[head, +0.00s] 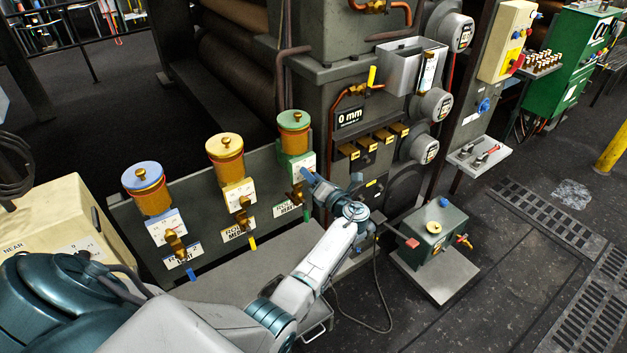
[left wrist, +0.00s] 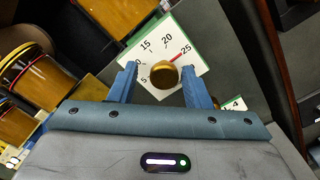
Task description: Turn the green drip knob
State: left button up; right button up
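The green-topped oiler (head: 294,133) stands at the right end of the row of three on a grey panel. Its dial plate is white with a green border and shows in the left wrist view (left wrist: 150,50). A round brass knob (left wrist: 164,76) sits on that plate, with a red pointer near 25. My left gripper (head: 309,178) is at the front of this oiler and hides part of it. In the left wrist view the blue fingers (left wrist: 159,72) are open on either side of the knob, with visible gaps. Contact is not visible. My right gripper is not in view.
A blue-topped oiler (head: 147,188) and a yellow-topped oiler (head: 226,158) stand to the left. Brass fittings (head: 242,221) stick out below them. The floor beyond is open.

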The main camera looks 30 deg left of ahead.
pick_arm(q)
jog(key=shift+f, duration=0.35)
jog(key=b+v, duration=0.4)
jog(key=v, duration=0.6)
jog(key=shift+s+d+r, duration=0.1)
jog(key=shift+s+d, duration=0.05)
jog(key=shift+d, duration=0.2)
